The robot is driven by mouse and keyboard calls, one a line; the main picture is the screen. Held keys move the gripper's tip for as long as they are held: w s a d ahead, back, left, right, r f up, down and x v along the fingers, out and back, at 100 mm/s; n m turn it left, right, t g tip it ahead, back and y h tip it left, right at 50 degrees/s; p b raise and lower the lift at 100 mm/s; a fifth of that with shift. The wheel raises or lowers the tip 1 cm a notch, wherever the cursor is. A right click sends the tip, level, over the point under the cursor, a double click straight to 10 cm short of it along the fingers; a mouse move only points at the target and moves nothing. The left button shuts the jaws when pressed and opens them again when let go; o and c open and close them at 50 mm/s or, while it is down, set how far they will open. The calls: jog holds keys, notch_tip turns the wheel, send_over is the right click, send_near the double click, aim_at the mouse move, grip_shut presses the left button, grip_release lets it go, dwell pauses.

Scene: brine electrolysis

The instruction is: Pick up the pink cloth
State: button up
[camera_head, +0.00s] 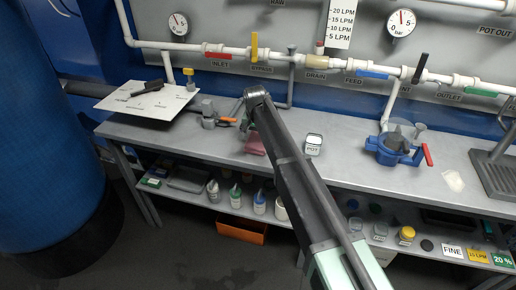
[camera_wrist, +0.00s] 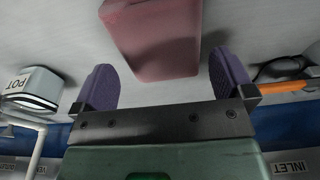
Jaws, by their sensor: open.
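The pink cloth (camera_head: 255,144) lies on the grey bench in the head view, partly hidden behind my arm. In the wrist view the cloth (camera_wrist: 153,38) is a folded, block-like pink piece at the top centre, cut off by the frame edge. In the head view my gripper is hidden behind my arm.
A container marked POT (camera_head: 313,145) stands right of the cloth; it shows left of my gripper in the wrist view (camera_wrist: 36,86). A tool with an orange handle (camera_wrist: 283,87) lies to the right there. A blue vise (camera_head: 394,150) stands farther right. Pipes with valves (camera_head: 260,54) run behind.

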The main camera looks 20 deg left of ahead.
aim_at(258, 140)
jog(key=f, duration=0.1)
jog(key=f+b, duration=0.2)
jog(key=f, duration=0.1)
jog(key=shift+w, duration=0.25)
jog(key=shift+r, duration=0.25)
jog(key=c, duration=0.6)
jog(key=shift+c, duration=0.2)
notch_tip(258, 140, up, 20)
jog(key=p, duration=2)
